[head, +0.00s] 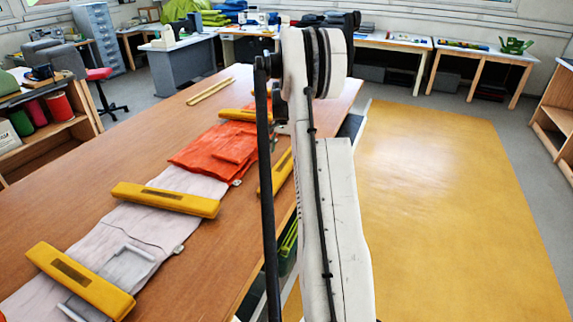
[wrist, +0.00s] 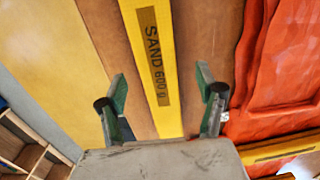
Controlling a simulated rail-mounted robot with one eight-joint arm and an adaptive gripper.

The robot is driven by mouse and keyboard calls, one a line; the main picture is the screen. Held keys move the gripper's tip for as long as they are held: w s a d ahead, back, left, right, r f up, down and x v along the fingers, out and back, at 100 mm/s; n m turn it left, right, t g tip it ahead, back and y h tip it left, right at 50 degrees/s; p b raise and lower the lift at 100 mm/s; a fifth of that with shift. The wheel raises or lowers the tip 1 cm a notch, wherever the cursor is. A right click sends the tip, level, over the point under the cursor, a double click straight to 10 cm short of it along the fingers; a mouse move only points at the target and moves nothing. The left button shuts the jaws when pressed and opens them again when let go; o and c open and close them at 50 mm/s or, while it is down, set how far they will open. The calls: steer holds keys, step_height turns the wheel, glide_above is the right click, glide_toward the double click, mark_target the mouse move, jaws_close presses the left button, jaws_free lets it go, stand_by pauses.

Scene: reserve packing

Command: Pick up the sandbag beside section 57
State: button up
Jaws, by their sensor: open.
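A yellow sandbag marked "SAND 600 g" (wrist: 166,100) lies on the bare wood beside the orange fabric (wrist: 285,70) in the wrist view. In the head view what looks like the same sandbag (head: 281,170) lies near the table's right edge, partly hidden by my arm. My gripper (wrist: 162,92) is open and empty, its two green-padded fingers apart on either side of the sandbag in the picture. I cannot tell its height above the bag. The gripper's fingertips are hidden in the head view. No section number is legible.
Other yellow sandbags (head: 165,198) lie across the pale fabric (head: 105,240) and the orange fabric on the long wooden table (head: 100,175). A grey bracket-like piece (head: 115,270) lies at the front left. Yellow strips (head: 210,91) lie farther back. The yellow floor (head: 440,200) is clear.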

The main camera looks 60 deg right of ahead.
mark_target(286, 163)
steer(key=f, duration=0.1)
steer(key=f+p, duration=0.1)
steer(key=f, duration=0.3)
steer(key=shift+s+d+p, duration=0.2)
steer(key=shift+d+p, duration=0.1)
steer(key=shift+f, duration=0.6)
steer(key=shift+c, duration=0.3)
jaws_close()
